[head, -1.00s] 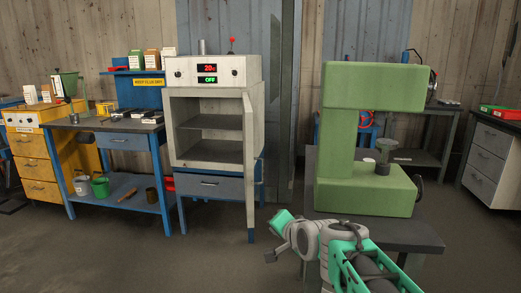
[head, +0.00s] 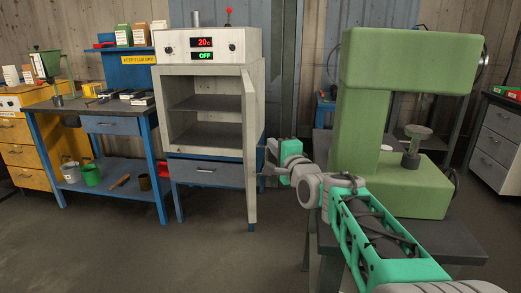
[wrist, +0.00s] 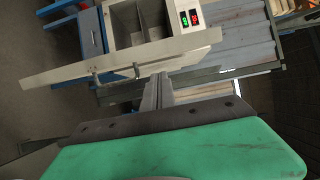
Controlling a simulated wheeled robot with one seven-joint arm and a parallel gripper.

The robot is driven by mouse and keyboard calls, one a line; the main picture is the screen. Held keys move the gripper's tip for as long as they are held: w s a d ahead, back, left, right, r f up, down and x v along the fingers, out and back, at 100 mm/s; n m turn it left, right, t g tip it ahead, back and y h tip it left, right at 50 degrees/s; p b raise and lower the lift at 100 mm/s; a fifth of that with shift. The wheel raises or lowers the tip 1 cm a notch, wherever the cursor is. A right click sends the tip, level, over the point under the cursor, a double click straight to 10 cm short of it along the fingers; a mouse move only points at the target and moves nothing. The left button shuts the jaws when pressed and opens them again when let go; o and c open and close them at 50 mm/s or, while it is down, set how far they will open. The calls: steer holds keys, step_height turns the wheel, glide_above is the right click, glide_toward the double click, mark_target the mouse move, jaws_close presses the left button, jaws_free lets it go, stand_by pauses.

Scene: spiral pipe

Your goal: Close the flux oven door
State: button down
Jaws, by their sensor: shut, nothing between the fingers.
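The flux oven (head: 209,48) is a pale box with a red and green display, which also shows in the wrist view (wrist: 188,17). Its door (head: 250,165) stands wide open, swung out from the right side and seen nearly edge-on. The shelf and inside of the oven are in plain view. In the wrist view the door (wrist: 75,72) is a long pale panel with a bar handle (wrist: 112,73) on its outer face. My gripper (head: 265,172) is just right of the door, on its outer side. Its fingers (wrist: 155,88) are shut and empty near the handle; contact cannot be told.
A green machine (head: 390,130) on a dark table (head: 430,240) stands close to the right of my arm. A blue workbench (head: 110,115) with pots and tools is left of the oven. The floor before the oven is clear.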

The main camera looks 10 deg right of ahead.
mark_target(253, 136)
steer(key=w+a+f+b, duration=0.1)
steer(key=w+f+b, duration=0.3)
steer(key=w, duration=0.7)
steer(key=shift+a, duration=0.35)
